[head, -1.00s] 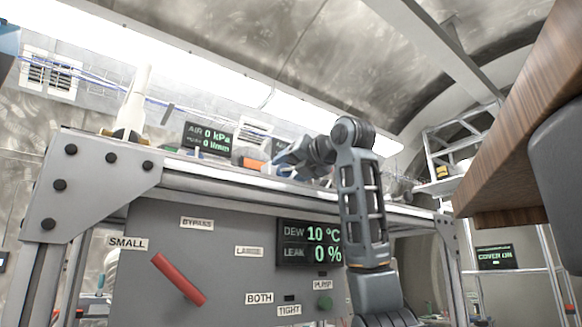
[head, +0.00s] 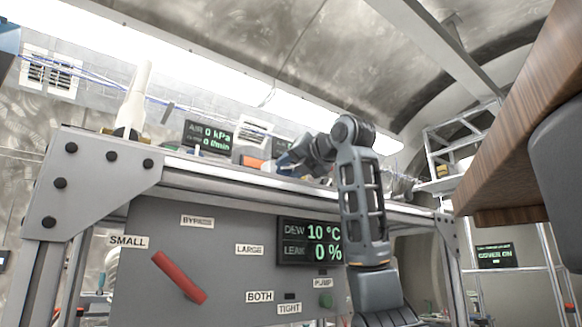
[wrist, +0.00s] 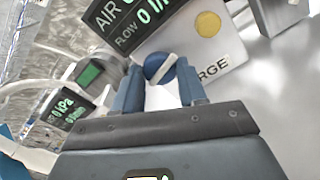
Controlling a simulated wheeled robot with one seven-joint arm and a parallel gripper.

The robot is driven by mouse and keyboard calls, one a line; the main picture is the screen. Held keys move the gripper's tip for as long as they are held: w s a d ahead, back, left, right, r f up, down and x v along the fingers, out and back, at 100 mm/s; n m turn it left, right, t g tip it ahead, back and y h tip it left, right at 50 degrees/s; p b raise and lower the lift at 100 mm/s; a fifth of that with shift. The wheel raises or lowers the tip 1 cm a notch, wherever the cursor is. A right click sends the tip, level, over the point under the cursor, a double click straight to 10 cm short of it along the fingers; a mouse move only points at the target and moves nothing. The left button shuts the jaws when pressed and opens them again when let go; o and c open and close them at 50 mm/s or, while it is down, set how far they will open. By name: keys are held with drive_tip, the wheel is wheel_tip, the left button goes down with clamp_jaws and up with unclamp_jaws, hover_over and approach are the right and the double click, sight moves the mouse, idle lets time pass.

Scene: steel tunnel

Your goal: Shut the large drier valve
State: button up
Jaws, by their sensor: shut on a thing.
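The large drier valve (wrist: 160,67) shows in the wrist view as a round blue knob with a white bar across it. It is in front of a pale block whose partly hidden label ends in "RGE". My gripper (wrist: 160,88) has its two blue fingers close around a pale piece just below the knob and is shut on it. I take this piece as part of the valve's handle, though its shape is mostly hidden. In the head view my gripper (head: 286,160) is over the bench top, small and partly hidden by the bench edge, and the valve cannot be made out.
The bench panel has a red lever (head: 180,278) tilted down to the right, a dew and leak display (head: 310,242) and several labels. A white cone-shaped item (head: 135,100) stands on the bench. A wooden surface (head: 520,130) juts in at right. An air display (wrist: 118,20) is close to my gripper.

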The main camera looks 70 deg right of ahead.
drive_tip(key=m, duration=0.4)
drive_tip(key=shift+m, duration=0.4)
drive_tip(key=m, duration=0.9)
drive_tip(key=shift+b, duration=0.3)
drive_tip(key=shift+f+m, duration=0.1)
drive_tip(key=shift+m, duration=1.8)
drive_tip(key=shift+d, duration=0.1)
drive_tip(key=o, duration=1.1)
drive_tip(key=shift+c, duration=0.2)
drive_tip(key=shift+b+v, duration=1.4)
drive_tip(key=shift+v, duration=2.6)
